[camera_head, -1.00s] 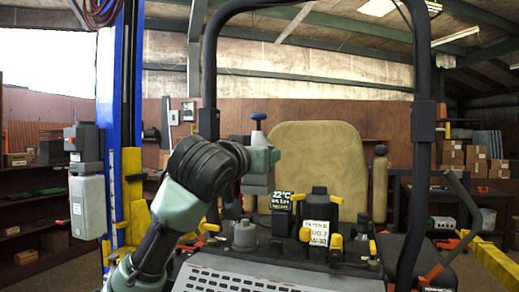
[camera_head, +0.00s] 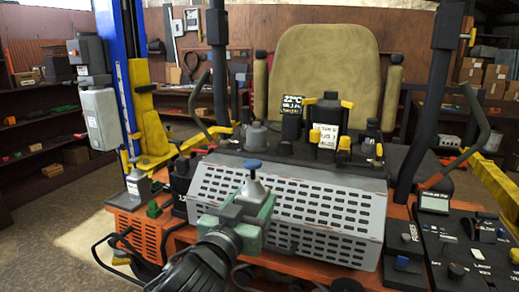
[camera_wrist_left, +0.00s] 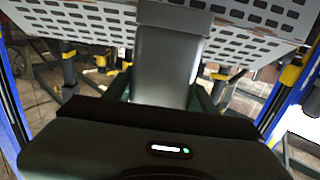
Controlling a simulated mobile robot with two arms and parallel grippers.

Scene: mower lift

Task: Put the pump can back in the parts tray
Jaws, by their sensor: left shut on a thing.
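The pump can (camera_head: 250,192) is grey with a blue pump top. My left gripper (camera_head: 240,208) is shut on it and holds it nearly upright in front of the slotted grey grille of the mower. In the left wrist view the grey can body (camera_wrist_left: 166,65) sits between the fingers, its top cut off by the frame. My right gripper is out of view.
The slotted grille (camera_head: 290,205) is close behind the can. Behind it, a dark deck holds a grey capped part (camera_head: 256,136), a temperature display (camera_head: 291,112) and a labelled black part (camera_head: 327,125). The yellow seat (camera_head: 322,75) and black roll bars rise further back.

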